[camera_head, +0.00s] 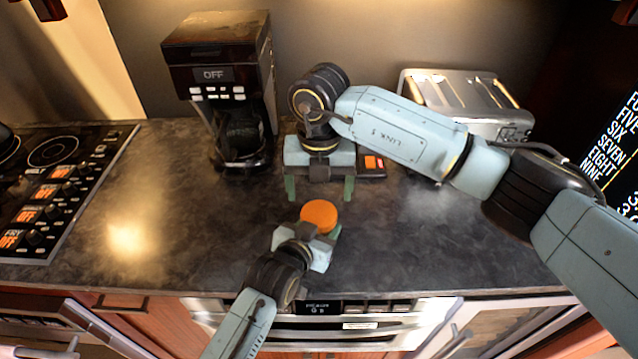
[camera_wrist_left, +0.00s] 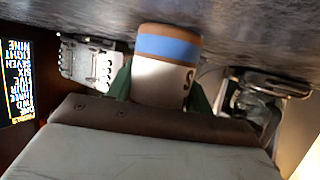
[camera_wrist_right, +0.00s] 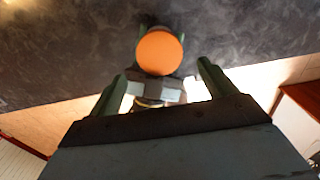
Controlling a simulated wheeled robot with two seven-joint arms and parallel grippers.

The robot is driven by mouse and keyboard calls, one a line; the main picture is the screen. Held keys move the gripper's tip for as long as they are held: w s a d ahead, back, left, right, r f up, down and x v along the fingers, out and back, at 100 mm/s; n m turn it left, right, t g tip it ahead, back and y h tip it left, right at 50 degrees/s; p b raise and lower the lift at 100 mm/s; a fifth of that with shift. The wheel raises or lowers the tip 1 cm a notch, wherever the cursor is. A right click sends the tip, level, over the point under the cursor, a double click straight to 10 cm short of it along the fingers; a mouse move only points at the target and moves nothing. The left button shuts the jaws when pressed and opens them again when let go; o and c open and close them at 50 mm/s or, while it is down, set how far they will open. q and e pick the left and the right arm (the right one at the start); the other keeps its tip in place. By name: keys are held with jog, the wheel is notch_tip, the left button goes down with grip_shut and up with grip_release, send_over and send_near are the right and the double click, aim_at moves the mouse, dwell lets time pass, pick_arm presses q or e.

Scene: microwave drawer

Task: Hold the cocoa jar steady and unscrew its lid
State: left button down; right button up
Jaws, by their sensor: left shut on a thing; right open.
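The cocoa jar (camera_wrist_left: 168,48) is pale with a blue band and part of a dark letter showing. Its round orange lid (camera_head: 319,215) is on top, and it also shows in the right wrist view (camera_wrist_right: 160,52). My left gripper (camera_head: 318,236) is shut on the jar's sides, with green fingers on both sides of it in the left wrist view. In the head view the gripper and lid hide most of the jar. My right gripper (camera_head: 319,190) is open and empty, just behind the lid and apart from it, fingers spread wider than the lid.
A coffee maker (camera_head: 222,85) stands at the back left, and a metal toaster (camera_head: 460,100) at the back right. A small dark box with orange (camera_head: 372,165) lies beside my right gripper. A cooktop (camera_head: 55,180) is at the left. The counter left of the jar is clear.

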aim_at(320, 213)
notch_tip(320, 213, down, 6)
jog(key=shift+f, duration=0.1)
dwell(0.4)
jog(key=c, duration=1.1)
pick_arm(q)
jog(key=shift+a, duration=0.1)
pick_arm(e)
jog(key=shift+d+n, duration=0.1)
jog(key=shift+n, duration=1.6)
jog(key=o, duration=0.9)
jog(key=shift+o, duration=0.9)
